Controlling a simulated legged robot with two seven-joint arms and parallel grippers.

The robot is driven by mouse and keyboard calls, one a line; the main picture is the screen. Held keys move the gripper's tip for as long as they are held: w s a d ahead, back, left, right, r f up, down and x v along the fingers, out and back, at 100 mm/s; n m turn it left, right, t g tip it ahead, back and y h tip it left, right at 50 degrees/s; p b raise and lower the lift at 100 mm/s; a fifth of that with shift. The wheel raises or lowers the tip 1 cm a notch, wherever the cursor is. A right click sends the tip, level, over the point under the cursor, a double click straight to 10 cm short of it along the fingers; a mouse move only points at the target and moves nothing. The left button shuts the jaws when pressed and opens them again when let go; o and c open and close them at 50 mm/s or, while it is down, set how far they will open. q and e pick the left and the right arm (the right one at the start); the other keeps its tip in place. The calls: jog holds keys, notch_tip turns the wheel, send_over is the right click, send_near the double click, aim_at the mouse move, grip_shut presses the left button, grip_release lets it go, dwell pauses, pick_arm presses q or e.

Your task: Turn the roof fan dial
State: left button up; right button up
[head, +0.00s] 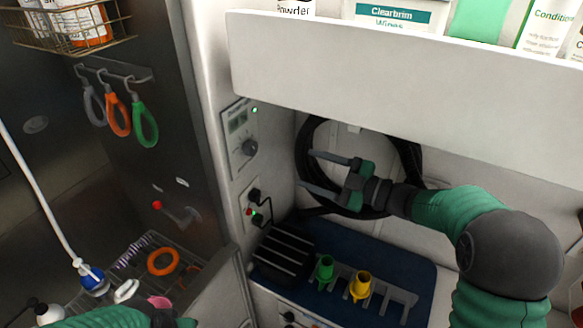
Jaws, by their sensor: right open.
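The panel also has a small display and a lit green light. My right gripper (308,170) reaches in from the right with its two fingers pointing left toward the panel. It is open and empty, and its fingertips are apart from the dial, to its right in the picture. Of my left arm only a green part shows at the bottom left edge; its gripper is not visible.
A shelf front (390,75) overhangs the alcove above my right gripper. A coiled black hose (306,139) hangs behind the gripper. Below stand a black ribbed box (283,254) and a rack with green (325,268) and yellow (360,285) nozzles. A plugged socket panel sits under the dial.

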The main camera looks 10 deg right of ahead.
jog(key=shift+s+d, duration=0.2)
jog(key=shift+d, duration=0.05)
jog(key=w+d+f+m+t+h, duration=0.3)
jog(key=w+m+h, duration=0.1)
jog(key=m+h, duration=0.25)
jog(key=s+d+f+m+g+h, duration=0.2)
jog(key=s+d+f+m+h, duration=0.4)
jog(key=f, duration=0.3)
jog(key=s+a+f+m+g+h, duration=0.1)
jog(key=s+f+m+g, duration=0.2)
jog(key=s, duration=0.8)
jog(key=s+a+f+m+g+h, duration=0.1)
jog(key=s+f+g, duration=0.5)
jog(key=s, duration=0.6)
notch_tip(320, 180, down, 2)
jog(key=shift+a+f+m, duration=0.25)
jog(key=shift+a+m, duration=0.25)
jog(key=shift+m, duration=0.65)
